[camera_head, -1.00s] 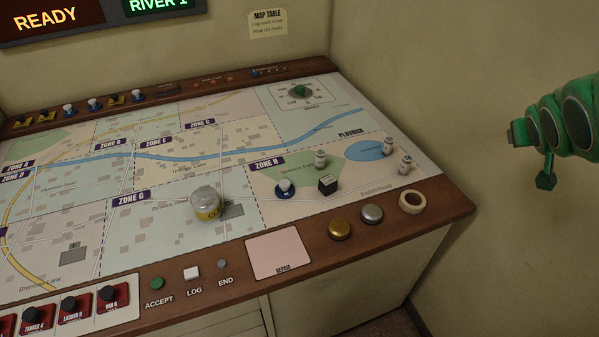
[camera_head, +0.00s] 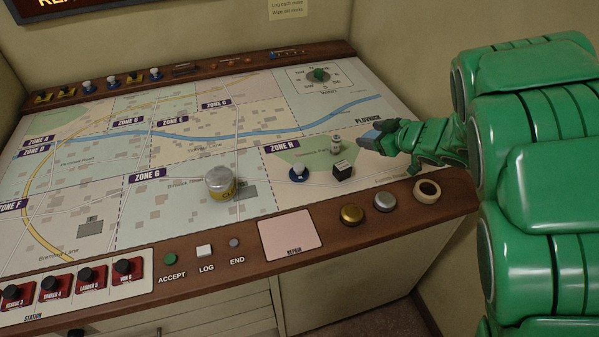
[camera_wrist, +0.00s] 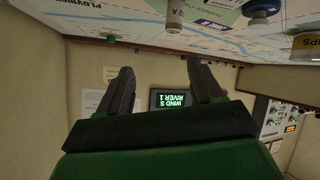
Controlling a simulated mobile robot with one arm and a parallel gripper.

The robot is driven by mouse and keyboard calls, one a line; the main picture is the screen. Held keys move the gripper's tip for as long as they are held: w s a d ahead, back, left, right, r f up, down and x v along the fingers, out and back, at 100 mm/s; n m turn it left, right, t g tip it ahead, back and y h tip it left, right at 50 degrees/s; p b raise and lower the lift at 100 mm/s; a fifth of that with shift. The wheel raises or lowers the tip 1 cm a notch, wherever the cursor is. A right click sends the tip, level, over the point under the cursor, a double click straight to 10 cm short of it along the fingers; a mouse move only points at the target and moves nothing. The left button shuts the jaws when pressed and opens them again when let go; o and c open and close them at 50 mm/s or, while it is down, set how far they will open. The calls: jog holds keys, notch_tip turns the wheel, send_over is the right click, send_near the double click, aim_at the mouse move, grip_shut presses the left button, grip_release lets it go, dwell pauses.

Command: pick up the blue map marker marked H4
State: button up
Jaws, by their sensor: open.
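A blue-based map marker with a white knob (camera_head: 298,174) stands upright in Zone H of the map table. Its H4 mark is too small to read. In the wrist view, which is upside down, a blue-based marker (camera_wrist: 262,10) shows at the top edge, right of the fingers. My gripper (camera_head: 373,135) is over the right part of the map, to the right of the blue marker and apart from it. In the wrist view its two fingers (camera_wrist: 160,68) are spread with nothing between them.
A white cylinder (camera_head: 336,145) and a black cube (camera_head: 343,170) stand near the marker, on its gripper side. A yellow-labelled jar (camera_head: 220,184) stands to the left. A tape roll (camera_head: 427,192) and gold (camera_head: 352,214) and silver (camera_head: 385,202) buttons line the front edge.

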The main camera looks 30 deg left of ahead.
aim_at(300, 167)
jog(key=s+a+f+g, duration=0.2)
jog(key=s, duration=0.1)
jog(key=s+a+f+n+g+y, duration=0.1)
jog(key=s+a+f, duration=0.1)
jog(key=s+a, duration=0.1)
jog(key=s+a+f+n+g+y, duration=0.1)
jog(key=s+a+f+g, duration=0.1)
jog(key=s+a+f, duration=0.1)
jog(key=shift+s+g, duration=0.3)
jog(key=shift+s, duration=0.35)
jog(key=shift+r+x, duration=0.1)
jog(key=shift+x, duration=1.75)
jog(key=shift+r+x, duration=0.15)
jog(key=shift+x, duration=1.75)
jog(key=shift+s+a, duration=0.1)
jog(key=shift+s, duration=0.05)
jog(key=c, duration=1.1)
